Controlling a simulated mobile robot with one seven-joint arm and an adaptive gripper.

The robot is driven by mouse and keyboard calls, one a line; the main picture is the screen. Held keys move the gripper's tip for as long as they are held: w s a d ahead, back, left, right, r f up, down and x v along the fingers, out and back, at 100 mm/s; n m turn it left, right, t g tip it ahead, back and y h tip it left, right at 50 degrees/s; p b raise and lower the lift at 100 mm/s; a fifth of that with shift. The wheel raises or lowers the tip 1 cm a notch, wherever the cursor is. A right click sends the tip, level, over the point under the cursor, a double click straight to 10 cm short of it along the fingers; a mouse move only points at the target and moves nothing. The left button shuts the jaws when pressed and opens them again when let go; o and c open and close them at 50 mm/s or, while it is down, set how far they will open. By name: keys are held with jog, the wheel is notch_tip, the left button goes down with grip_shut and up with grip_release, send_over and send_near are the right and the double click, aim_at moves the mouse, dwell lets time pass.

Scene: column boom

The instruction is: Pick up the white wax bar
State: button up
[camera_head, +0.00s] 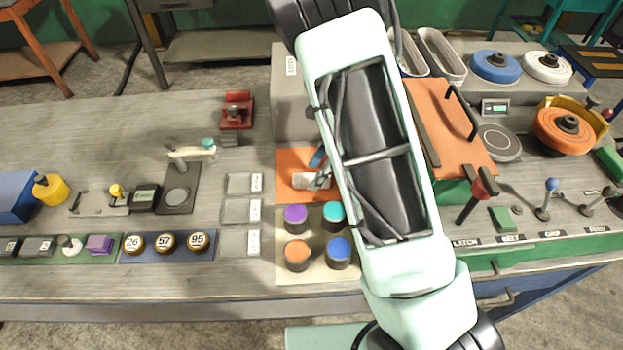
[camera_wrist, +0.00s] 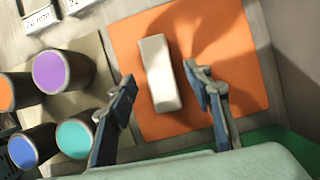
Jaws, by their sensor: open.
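The white wax bar (camera_wrist: 161,74) lies flat on an orange mat (camera_wrist: 215,35) in the wrist view. In the head view the bar (camera_head: 304,181) shows as a small white piece on the orange mat (camera_head: 288,162), partly covered by my gripper and arm. My gripper (camera_wrist: 160,79) is open and empty. In the wrist view its two blue-padded fingers appear on either side of the bar's lower half, with a gap on both sides. I cannot tell how far above the mat the fingertips are.
Several round pots with coloured tops, including a purple one (camera_wrist: 63,70) and a teal one (camera_wrist: 75,138), stand beside the mat. A grey box (camera_head: 291,90) stands behind it. An orange-topped green box (camera_head: 452,125) is right of my arm. Shallow trays (camera_head: 240,211) lie to the left.

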jog(key=shift+x, duration=1.15)
jog(key=shift+w+f, duration=0.1)
jog(key=shift+f, duration=0.1)
jog(key=c, duration=1.2)
jog(key=shift+r, duration=0.1)
jog(key=shift+c, duration=0.2)
